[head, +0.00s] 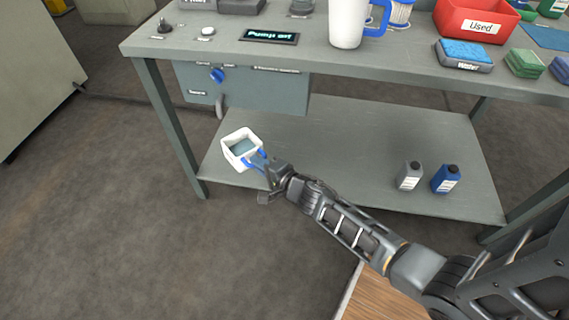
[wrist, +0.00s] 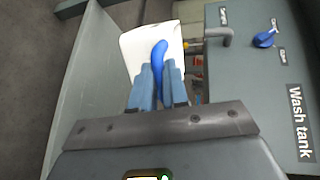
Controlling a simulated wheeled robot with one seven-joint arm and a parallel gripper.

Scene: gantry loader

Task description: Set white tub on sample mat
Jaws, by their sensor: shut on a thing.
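The white tub (head: 229,155) is a small open square container with a blue handle and something blue-grey inside. My gripper (head: 258,160) is shut on the tub's handle and holds it in front of the bench, below the bench top, near the left end of the lower shelf. In the wrist view, the white tub (wrist: 140,45) shows behind the blue fingers of my gripper (wrist: 158,85), with the blue handle between them. A flat blue mat (head: 545,38) lies at the right edge of the bench top; I cannot tell whether it is the sample mat.
The bench (head: 330,60) holds a white jug (head: 346,25), a red "Used" bin (head: 462,18), sponges and a small display (head: 270,36). The wash tank (head: 265,92) hangs below its left side, with a blue knob (head: 217,75) and a spout. Two bottles stand on the lower shelf (head: 330,150).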

